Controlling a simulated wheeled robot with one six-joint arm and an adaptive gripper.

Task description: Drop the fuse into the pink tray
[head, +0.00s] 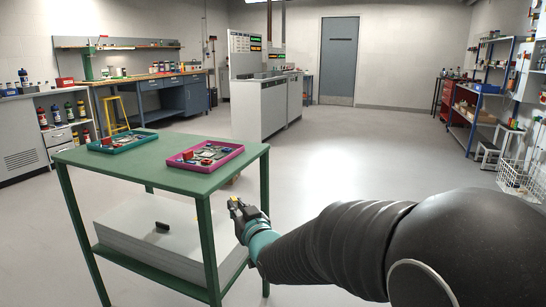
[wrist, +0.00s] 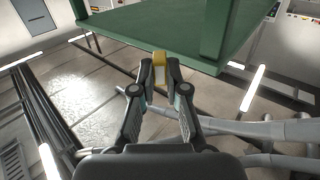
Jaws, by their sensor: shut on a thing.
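The pink tray (head: 212,170) sits on the top of a green table (head: 150,171) and holds several small parts, some red and some grey. My gripper (head: 235,203) is beside the table's right front side, lower than the tabletop and apart from the tray. In the wrist view my gripper (wrist: 159,68) is shut on a small yellowish piece, which I take as the fuse (wrist: 159,58). The green table (wrist: 160,20) is above the fingertips in that view; the pink tray is not visible there.
A teal tray (head: 108,151) with parts stands left of the pink one. The table's lower shelf holds a pale stack (head: 130,235) with a small black object (head: 162,227) on it. A green table leg (head: 207,245) stands near my gripper. The floor to the right is open.

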